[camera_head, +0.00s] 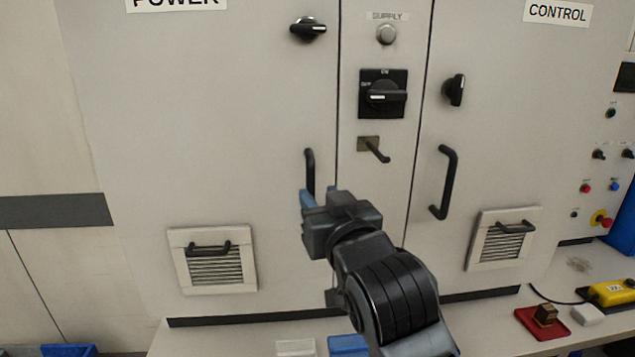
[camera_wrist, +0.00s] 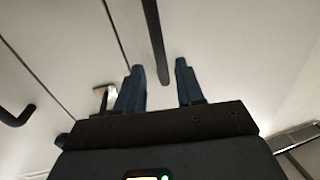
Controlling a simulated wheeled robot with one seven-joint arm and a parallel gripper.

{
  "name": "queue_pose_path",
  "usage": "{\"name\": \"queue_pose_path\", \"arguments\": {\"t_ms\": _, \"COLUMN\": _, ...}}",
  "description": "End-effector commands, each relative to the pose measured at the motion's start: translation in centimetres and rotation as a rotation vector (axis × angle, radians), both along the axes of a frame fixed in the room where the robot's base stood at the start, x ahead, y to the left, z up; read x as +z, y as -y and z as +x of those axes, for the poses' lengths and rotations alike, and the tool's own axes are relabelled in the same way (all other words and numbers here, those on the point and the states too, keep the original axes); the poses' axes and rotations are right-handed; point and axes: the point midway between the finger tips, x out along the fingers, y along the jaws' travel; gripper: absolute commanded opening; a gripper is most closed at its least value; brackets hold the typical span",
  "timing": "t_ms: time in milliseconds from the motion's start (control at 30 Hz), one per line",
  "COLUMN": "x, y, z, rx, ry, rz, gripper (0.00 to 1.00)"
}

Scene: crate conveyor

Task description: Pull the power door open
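The power door (camera_head: 220,120) is the wide pale panel at the left of the cabinet in the head view, under the POWER label (camera_head: 176,3). It looks flush with the cabinet front. Its black upright bar handle (camera_head: 310,165) is near its right edge; the lower end is hidden behind my gripper. A black knob (camera_head: 308,29) high on the door lies about level. My gripper (camera_head: 307,197) is at the handle's lower part. In the wrist view my gripper (camera_wrist: 160,66) is open, and the handle (camera_wrist: 153,35) lines up with the gap between the blue fingers. I cannot tell whether they touch it.
A narrow supply panel with a rotary switch (camera_head: 383,94) and a small projecting lever (camera_head: 374,149) is right of the door. The control door's handle (camera_head: 445,182) is farther right. A louvred vent (camera_head: 212,260) with its own handle is low on the power door. A ledge runs below.

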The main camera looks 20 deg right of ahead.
Motion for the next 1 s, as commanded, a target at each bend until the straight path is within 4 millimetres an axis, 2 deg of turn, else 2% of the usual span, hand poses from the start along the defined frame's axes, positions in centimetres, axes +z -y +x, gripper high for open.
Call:
{"name": "queue_pose_path", "arguments": {"t_ms": 200, "x": 0.2, "y": 0.4, "z": 3.5, "rx": 0.0, "ry": -0.001, "rz": 0.002, "gripper": 0.37}}
{"name": "queue_pose_path", "arguments": {"t_ms": 333, "x": 0.1, "y": 0.6, "z": 4.9, "rx": -0.001, "ry": -0.001, "rz": 0.0, "gripper": 0.37}}
{"name": "queue_pose_path", "arguments": {"t_ms": 500, "x": 0.0, "y": 0.7, "z": 5.7, "rx": 0.001, "ry": 0.001, "rz": 0.001, "gripper": 0.37}}
{"name": "queue_pose_path", "arguments": {"t_ms": 733, "x": 0.0, "y": 0.7, "z": 5.7, "rx": 0.001, "ry": 0.0, "rz": 0.0, "gripper": 0.37}}
{"name": "queue_pose_path", "arguments": {"t_ms": 1000, "x": 0.0, "y": 0.7, "z": 5.7, "rx": 0.0, "ry": 0.0, "rz": 0.0, "gripper": 0.12}}
